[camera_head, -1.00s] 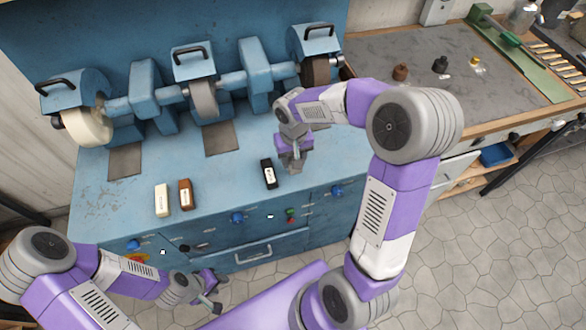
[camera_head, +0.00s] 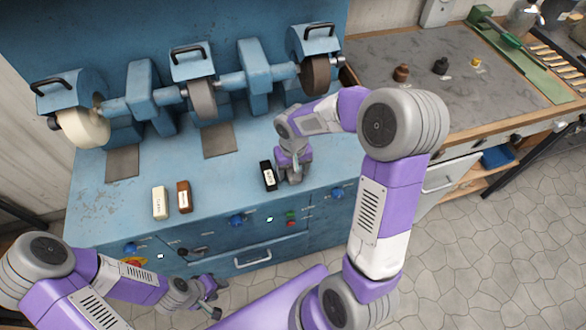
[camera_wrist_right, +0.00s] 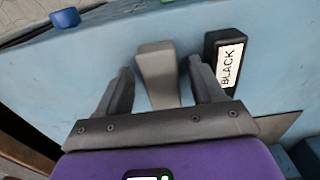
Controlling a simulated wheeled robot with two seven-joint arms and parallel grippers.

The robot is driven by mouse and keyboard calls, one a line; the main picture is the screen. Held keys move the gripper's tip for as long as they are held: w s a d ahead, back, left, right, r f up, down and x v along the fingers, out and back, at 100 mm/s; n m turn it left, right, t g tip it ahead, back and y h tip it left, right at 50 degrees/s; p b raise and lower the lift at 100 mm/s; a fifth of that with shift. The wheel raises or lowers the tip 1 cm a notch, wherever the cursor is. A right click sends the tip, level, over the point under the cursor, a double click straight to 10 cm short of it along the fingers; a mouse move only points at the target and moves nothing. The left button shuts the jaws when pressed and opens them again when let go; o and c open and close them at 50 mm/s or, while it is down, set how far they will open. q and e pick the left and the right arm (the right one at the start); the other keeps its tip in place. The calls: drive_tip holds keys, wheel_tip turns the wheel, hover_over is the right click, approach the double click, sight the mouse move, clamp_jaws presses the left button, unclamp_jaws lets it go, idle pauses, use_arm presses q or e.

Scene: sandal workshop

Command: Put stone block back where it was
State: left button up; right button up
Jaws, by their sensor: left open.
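A plain grey stone block (camera_wrist_right: 157,72) is on the blue bench top (camera_head: 232,190), seen in the right wrist view. My right gripper (camera_head: 292,178) points down at the bench, just right of the black block. In the wrist view its two fingers (camera_wrist_right: 160,85) stand on either side of the stone block, with a narrow gap on each side. In the head view the gripper mostly hides the stone block. My left gripper (camera_head: 214,298) is open and empty, low in front of the bench.
A black block with a "BLACK" label (camera_wrist_right: 228,62) lies close beside the right gripper; it also shows in the head view (camera_head: 268,176). A white block (camera_head: 160,203) and a brown block (camera_head: 184,196) are further left. Grinding wheels (camera_head: 202,98) line the back.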

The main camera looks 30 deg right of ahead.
drive_tip(key=shift+r, duration=0.2)
wheel_tip(320, 180, up, 12)
drive_tip(key=p, duration=0.3)
drive_tip(key=shift+s, duration=0.1)
idle(0.5)
